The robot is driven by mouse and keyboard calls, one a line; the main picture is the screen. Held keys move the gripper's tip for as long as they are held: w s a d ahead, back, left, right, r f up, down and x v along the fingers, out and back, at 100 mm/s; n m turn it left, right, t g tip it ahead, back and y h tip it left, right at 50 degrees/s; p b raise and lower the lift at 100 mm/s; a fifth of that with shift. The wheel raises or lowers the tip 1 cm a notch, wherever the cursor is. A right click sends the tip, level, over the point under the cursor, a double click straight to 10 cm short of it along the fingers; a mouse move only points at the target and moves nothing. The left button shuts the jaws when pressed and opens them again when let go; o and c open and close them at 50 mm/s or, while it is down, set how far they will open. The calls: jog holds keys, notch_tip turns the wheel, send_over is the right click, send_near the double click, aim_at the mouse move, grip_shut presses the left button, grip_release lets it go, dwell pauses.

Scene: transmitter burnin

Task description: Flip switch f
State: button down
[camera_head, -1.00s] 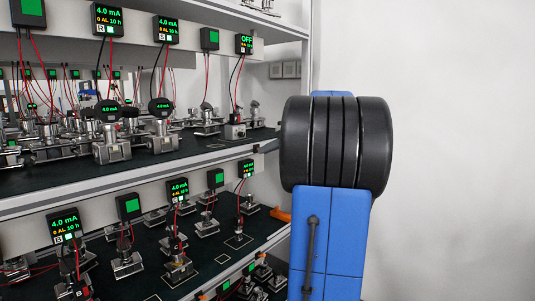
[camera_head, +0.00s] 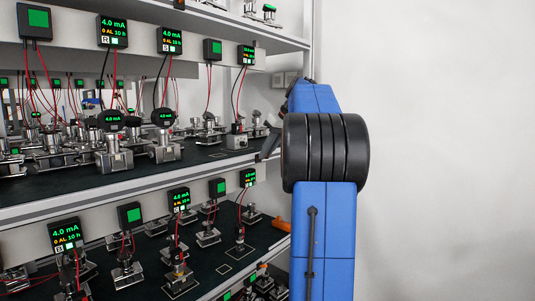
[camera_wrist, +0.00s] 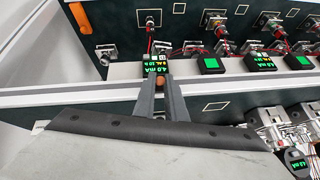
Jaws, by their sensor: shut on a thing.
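My gripper (camera_wrist: 160,84) shows in the wrist view. Its two dark fingers are close together on a small brown-orange thing (camera_wrist: 160,82), mostly hidden between the tips. Just past the tips is a black display (camera_wrist: 155,68) with green "4.0 mA". In the head view my gripper (camera_head: 268,142) is small and dark at the right end of the upper shelf. Above the box, a display (camera_head: 247,55) shows small green and yellow text. I cannot read a letter f on any label.
Displays with red and black wires line both shelf beams. Several metal transmitters (camera_head: 114,155) stand on the dark upper shelf (camera_head: 70,185). An orange part (camera_head: 281,224) is at the lower shelf's right end. A bare white wall (camera_head: 440,120) is at the right.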

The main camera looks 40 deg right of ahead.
dwell(0.3)
jog(key=c, duration=1.8)
grip_release()
jog(key=v, duration=1.7)
jog(key=shift+r, duration=0.25)
jog(key=a+f+g, duration=0.1)
jog(key=a+f, duration=0.4)
jog(key=a, duration=0.4)
jog(key=s+a+f, duration=0.1)
jog(key=a+f, duration=0.4)
jog(key=a, duration=0.4)
jog(key=a+f+g, duration=0.1)
jog(key=a+f, duration=0.4)
jog(key=a, duration=0.4)
jog(key=s+a+f, duration=0.5)
jog(key=s+f, duration=0.1)
jog(key=f, duration=0.4)
jog(key=s+a+f+h, duration=0.1)
jog(key=s+a+f, duration=0.4)
jog(key=f, duration=0.5)
jog(key=s+a+f, duration=0.6)
jog(key=s+f, duration=0.2)
jog(key=f, duration=0.1)
jog(key=shift+s+f+n+t+h, duration=0.3)
jog(key=shift+f+n, duration=0.1)
